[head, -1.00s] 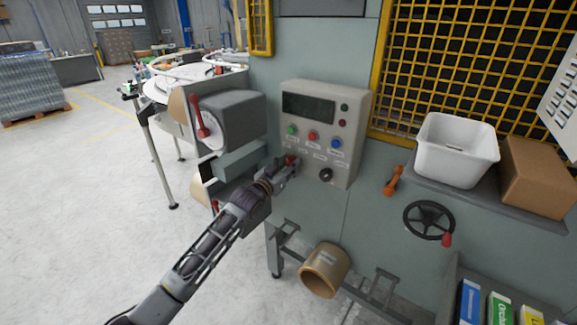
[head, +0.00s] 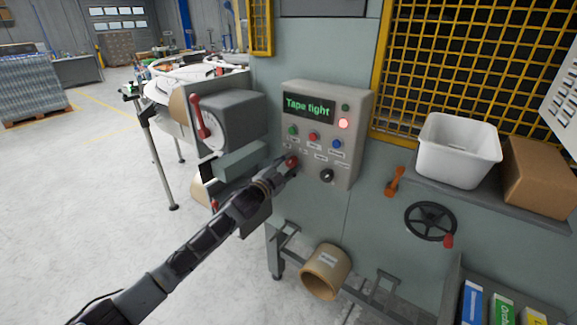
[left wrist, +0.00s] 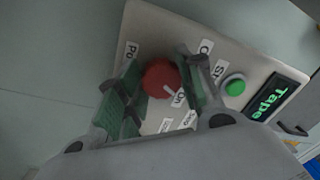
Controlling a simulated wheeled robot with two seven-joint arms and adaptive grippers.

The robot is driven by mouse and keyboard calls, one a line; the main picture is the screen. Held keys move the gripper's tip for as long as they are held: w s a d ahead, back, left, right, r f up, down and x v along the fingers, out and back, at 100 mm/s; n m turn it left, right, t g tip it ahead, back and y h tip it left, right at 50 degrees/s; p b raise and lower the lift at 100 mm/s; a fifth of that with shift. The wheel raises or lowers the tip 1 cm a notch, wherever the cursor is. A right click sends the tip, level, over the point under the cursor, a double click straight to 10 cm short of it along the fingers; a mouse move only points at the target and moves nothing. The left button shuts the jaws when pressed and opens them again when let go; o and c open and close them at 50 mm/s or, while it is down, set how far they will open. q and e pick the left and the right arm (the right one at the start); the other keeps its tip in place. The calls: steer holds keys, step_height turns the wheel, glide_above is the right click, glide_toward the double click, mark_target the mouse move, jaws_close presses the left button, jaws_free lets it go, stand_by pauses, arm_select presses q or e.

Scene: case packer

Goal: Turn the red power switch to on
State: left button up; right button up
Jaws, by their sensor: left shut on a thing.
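The red power switch (head: 292,161) is a round knob at the lower left of the grey control panel (head: 343,106). In the left wrist view the knob (left wrist: 161,79) sits between the two green-padded fingers of my left gripper (left wrist: 162,88), with a white mark on its face pointing towards the "On" label (left wrist: 180,97). In the head view my left gripper (head: 285,166) is at the panel, shut on the knob. The panel's display (head: 308,105) is lit and reads "Tape tight". A red lamp (head: 344,124) glows beside it. My right gripper is not in view.
Green (head: 293,130), red (head: 313,136) and blue (head: 337,143) buttons and a black knob (head: 326,175) are close by on the panel. A tape unit with a red lever (head: 199,116) stands to the left. A handwheel (head: 430,221) is at the right.

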arm_select(q)
steer(key=shift+m, duration=1.4)
steer(key=o, duration=1)
steer(key=shift+s+a, duration=0.1)
steer(key=shift+s, duration=0.05)
steer(key=v, duration=1.1)
steer(key=shift+s+a, duration=0.2)
steer(key=shift+a, duration=0.05)
steer(key=shift+f, duration=0.15)
steer(key=shift+f, duration=0.1)
